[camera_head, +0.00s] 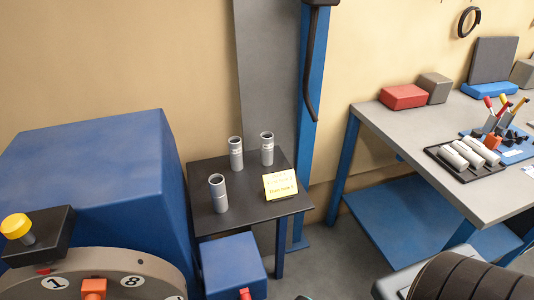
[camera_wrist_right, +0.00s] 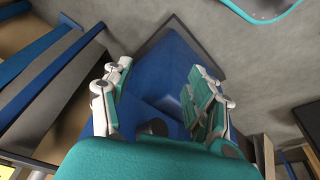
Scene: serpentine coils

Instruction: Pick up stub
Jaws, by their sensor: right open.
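Three grey cylindrical stubs stand upright on a small dark table (camera_head: 245,200) in the head view: a front one (camera_head: 218,194), a back left one (camera_head: 236,155) and a back right one (camera_head: 267,150). More grey cylinders (camera_head: 468,153) lie on their sides in a black tray (camera_head: 440,158) on the workbench at right. I cannot tell which one is the task's stub. My right gripper (camera_wrist_right: 160,75) shows only in the right wrist view, its fingers apart with nothing between them. No stub shows in that view. My left gripper is not in view.
A yellow note (camera_head: 280,185) lies on the small table's right side. A large blue cabinet (camera_head: 90,190) stands to its left and a blue box (camera_head: 234,265) in front. The grey workbench (camera_head: 400,125) holds red and grey blocks and tools. A numbered dial (camera_head: 110,268) is at lower left.

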